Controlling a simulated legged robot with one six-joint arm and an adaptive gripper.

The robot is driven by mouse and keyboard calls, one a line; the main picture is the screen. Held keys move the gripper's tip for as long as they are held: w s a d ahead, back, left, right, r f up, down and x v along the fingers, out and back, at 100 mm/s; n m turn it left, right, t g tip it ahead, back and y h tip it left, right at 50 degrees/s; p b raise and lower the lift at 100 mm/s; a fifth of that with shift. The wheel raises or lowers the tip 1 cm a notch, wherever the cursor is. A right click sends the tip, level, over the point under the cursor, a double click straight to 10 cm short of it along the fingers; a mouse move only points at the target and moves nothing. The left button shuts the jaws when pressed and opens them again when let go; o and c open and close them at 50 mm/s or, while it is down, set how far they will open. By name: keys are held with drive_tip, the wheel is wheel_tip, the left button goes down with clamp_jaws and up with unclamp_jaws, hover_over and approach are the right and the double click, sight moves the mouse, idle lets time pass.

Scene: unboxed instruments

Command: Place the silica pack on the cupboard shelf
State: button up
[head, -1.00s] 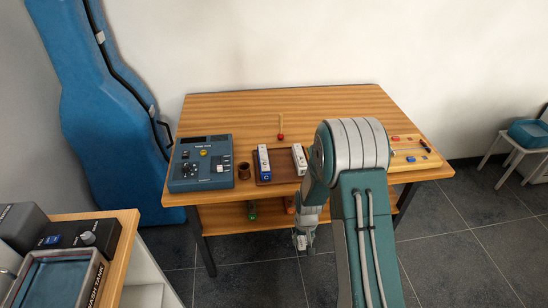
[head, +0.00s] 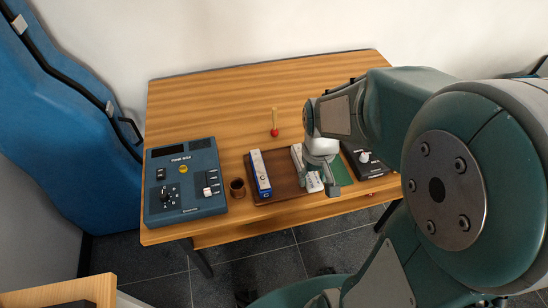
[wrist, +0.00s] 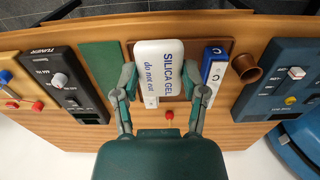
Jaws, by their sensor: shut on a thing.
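The silica pack (wrist: 162,62), white with blue lettering, sits between the fingertips in the wrist view. My gripper (wrist: 160,76) is shut on it, a finger at each side. In the head view my gripper (head: 328,172) is over the right part of the brown tray (head: 278,194) on the table, and the arm hides part of this area. The pack overlaps a white box (wrist: 151,102) below it in the wrist view. How high it is held is unclear. No cupboard shelf can be made out in the current views.
A blue-and-white box (head: 260,173) lies in the tray. Left of it are a brown cup (head: 237,187) and a blue control box (head: 184,182). A black control box (head: 367,158) stands right, a red-tipped stick (head: 275,130) behind. The table's back is clear. A wooden top (head: 62,293) is lower left.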

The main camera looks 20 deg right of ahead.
drive_tip(key=shift+d+r, duration=0.1)
drive_tip(key=shift+d, duration=0.1)
drive_tip(key=shift+w+d, duration=0.1)
drive_tip(key=shift+w, duration=0.25)
drive_tip(key=w+a+f, duration=0.3)
drive_tip(key=w+f, duration=0.1)
drive_tip(key=w, duration=0.3)
hover_over(281, 173)
drive_tip(key=f, duration=0.5)
drive_tip(key=shift+s+d, duration=0.2)
drive_tip(key=shift+s, duration=0.1)
drive_tip(key=shift+w+a+f, duration=0.1)
drive_tip(key=shift+w+f, duration=0.2)
drive_tip(key=shift+f, duration=0.2)
drive_tip(key=shift+a+f, duration=0.1)
drive_tip(key=shift+f, duration=1.4)
drive_tip(key=o, duration=0.7)
drive_tip(key=shift+f, duration=0.1)
